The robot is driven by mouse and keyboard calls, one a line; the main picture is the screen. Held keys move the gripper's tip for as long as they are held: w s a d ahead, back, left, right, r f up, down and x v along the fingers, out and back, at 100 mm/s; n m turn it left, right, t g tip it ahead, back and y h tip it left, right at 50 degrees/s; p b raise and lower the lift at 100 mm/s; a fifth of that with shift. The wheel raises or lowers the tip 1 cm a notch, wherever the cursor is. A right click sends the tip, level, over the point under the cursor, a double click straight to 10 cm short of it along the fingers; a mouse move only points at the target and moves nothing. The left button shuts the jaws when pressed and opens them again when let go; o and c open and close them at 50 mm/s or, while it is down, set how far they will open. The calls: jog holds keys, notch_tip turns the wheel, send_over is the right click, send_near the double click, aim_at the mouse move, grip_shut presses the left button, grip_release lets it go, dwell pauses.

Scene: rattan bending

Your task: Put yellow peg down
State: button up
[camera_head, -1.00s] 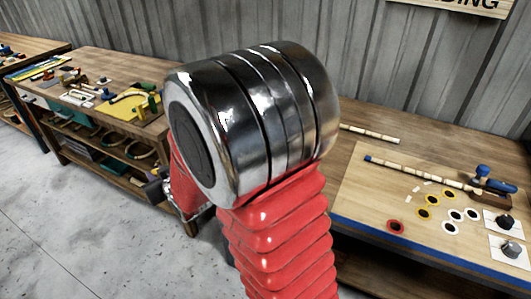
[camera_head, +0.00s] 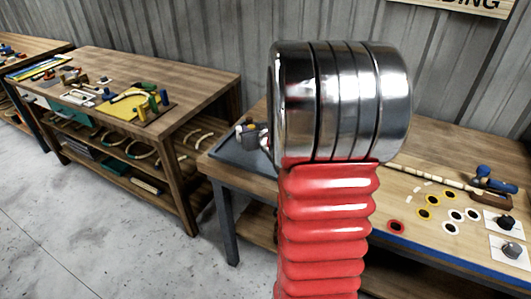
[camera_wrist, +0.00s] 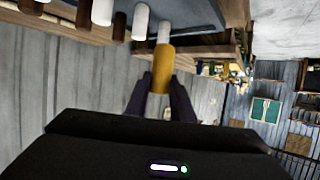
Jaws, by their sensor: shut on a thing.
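In the wrist view my gripper (camera_wrist: 161,86) is shut on the yellow peg (camera_wrist: 161,66), which stands out beyond the fingertips. The peg's far end overlaps a white cylinder (camera_wrist: 165,31) in the picture; I cannot tell whether they touch. In the head view the large metal joint of my arm covers the middle, and the yellow peg cannot be made out there. On the right bench (camera_head: 420,147) are yellow-rimmed holes (camera_head: 433,201), white-rimmed holes (camera_head: 472,215) and a red-rimmed hole (camera_head: 396,227).
More white and brown cylinders (camera_wrist: 141,22) show at the wrist view's top. A pale cane (camera_head: 432,174) runs to a blue clamp (camera_head: 496,180) on the right bench. The left bench (camera_head: 205,88) carries a yellow board (camera_head: 128,103) with pegs. Open floor (camera_head: 90,230) lies in front.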

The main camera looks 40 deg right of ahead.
jog(key=shift+m+h, duration=0.4)
jog(key=shift+h, duration=0.1)
jog(key=s+d, duration=0.2)
jog(key=d, duration=0.1)
jog(key=s+d, duration=0.1)
jog(key=shift+d+r, duration=0.25)
jog(key=shift+d, duration=0.05)
jog(key=shift+f, duration=2.95)
jog(key=shift+f, duration=2.1)
jog(key=o, duration=0.7)
jog(key=shift+o, duration=0.2)
